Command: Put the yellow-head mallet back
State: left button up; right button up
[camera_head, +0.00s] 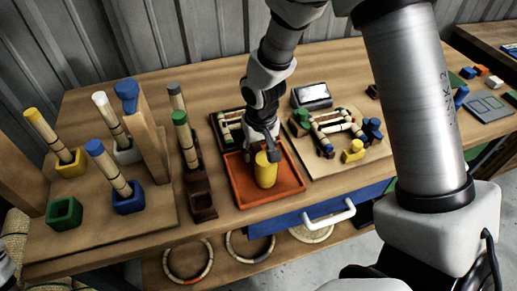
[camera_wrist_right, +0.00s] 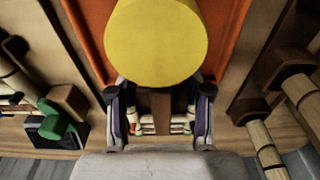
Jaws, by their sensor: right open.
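The yellow mallet head (camera_head: 265,173) is a thick yellow cylinder in the orange tray (camera_head: 231,185). In the right wrist view the yellow head (camera_wrist_right: 157,42) fills the top middle. A brown strip (camera_wrist_right: 160,108), which looks like its handle, shows below it between my fingers. My right gripper (camera_head: 271,143) is over the tray at the head's far upper side. In the wrist view my right gripper (camera_wrist_right: 160,116) is open, its fingers on either side of the brown strip with gaps.
Left of the tray stand a dark stepped holder (camera_head: 201,198) and a board with colored-tipped sticks in cups. Right of it is a board (camera_head: 330,168) with pegs and bent rattan. A blue drawer (camera_head: 290,219) with a white handle lies below.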

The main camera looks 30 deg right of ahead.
notch_tip(320, 180, up, 12)
jog(key=s, duration=0.1)
jog(key=shift+r+p, duration=0.2)
jog(key=shift+p, duration=0.2)
jog(key=shift+s+a, duration=0.1)
jog(key=shift+s, duration=0.05)
